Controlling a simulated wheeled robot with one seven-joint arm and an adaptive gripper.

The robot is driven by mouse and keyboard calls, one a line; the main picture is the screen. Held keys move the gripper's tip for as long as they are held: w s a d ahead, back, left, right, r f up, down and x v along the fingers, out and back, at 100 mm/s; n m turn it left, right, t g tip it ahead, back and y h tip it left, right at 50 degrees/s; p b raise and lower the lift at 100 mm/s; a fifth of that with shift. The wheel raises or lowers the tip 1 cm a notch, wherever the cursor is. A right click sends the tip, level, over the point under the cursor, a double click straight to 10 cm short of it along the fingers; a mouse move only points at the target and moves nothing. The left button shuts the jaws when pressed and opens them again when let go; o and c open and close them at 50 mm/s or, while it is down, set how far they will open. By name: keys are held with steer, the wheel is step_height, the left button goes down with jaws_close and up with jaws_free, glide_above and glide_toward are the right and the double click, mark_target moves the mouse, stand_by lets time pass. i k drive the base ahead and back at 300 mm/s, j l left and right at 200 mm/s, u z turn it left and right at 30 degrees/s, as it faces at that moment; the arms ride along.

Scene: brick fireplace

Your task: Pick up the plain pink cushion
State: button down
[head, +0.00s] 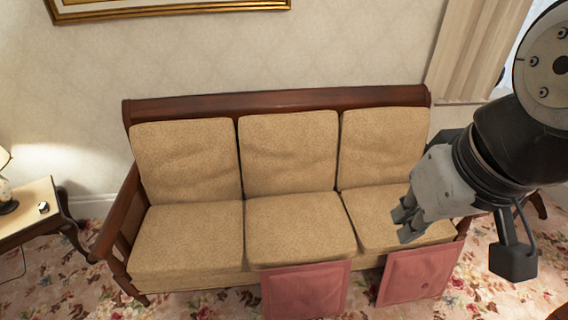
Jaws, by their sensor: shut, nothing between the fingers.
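Two square pink cushions show at the front of the sofa. The other cushion (416,275) is in front of the right seat and shows a faint border and small marks. Both look tilted against the sofa's front edge; I cannot tell what their lower edges rest on. My gripper (404,224) is shut and empty. In the picture it lies over the right seat, above the right cushion and apart from it.
The tan three-seat sofa (190,228) has a dark wooden frame and stands against the wall. A side table (27,208) with a lamp (6,190) is at the left. A curtain (478,50) hangs at the right. Floral carpet (200,304) is clear at lower left.

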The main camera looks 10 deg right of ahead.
mark_target(316, 290)
steer(key=i+l+u, duration=0.1)
steer(key=l+u, duration=0.2)
steer(key=l, duration=0.3)
steer(key=l+u, duration=0.3)
steer(key=l, duration=0.3)
steer(key=i, duration=0.05)
